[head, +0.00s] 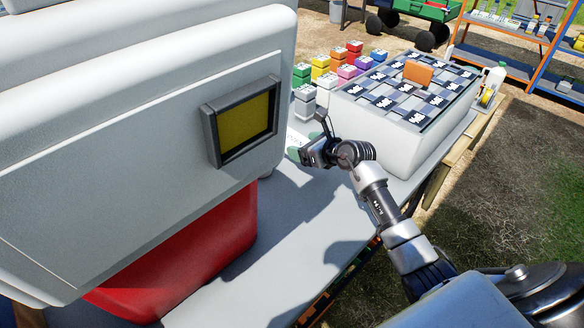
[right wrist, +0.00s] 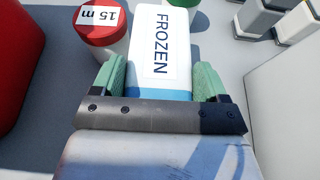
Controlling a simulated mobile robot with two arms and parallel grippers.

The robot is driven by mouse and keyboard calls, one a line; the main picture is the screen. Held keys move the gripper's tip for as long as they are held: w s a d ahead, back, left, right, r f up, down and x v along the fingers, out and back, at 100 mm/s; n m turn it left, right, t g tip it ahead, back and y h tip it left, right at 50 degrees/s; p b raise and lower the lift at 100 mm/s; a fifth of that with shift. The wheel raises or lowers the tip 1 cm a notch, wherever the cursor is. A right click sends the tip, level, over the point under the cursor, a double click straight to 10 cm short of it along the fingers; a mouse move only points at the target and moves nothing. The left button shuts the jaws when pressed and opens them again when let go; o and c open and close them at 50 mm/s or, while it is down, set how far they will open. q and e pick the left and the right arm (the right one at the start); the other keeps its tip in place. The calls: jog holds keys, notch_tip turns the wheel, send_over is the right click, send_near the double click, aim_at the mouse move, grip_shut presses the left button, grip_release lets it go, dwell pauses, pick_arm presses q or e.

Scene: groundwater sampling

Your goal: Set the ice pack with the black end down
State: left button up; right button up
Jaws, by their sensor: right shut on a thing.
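The ice pack (right wrist: 160,50) is a white block with "FROZEN" printed on it and a blue band near my gripper. My right gripper (right wrist: 160,80) has green finger pads, one on each side of the pack, and is shut on it. In the head view the right gripper (head: 308,152) is over the grey table, left of the white box; the pack is mostly hidden there. No black end shows, and I cannot tell whether the pack touches the table. My left gripper is out of view.
A raised white lid (head: 120,130) with a yellow panel stands above a red cooler (head: 185,255) on the left. A red-capped "15 m" jar (right wrist: 100,25) is close left of the pack. The white box (head: 385,140) carries a checkered rack. The front table (head: 275,245) is bare.

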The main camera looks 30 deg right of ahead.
aim_at(304, 172)
jog(key=shift+f+b, duration=0.5)
jog(key=shift+f, duration=2.65)
jog(key=o, duration=0.7)
jog(key=shift+f, duration=0.15)
jog(key=shift+c, duration=0.2)
jog(key=o, duration=0.4)
jog(key=shift+o, duration=0.2)
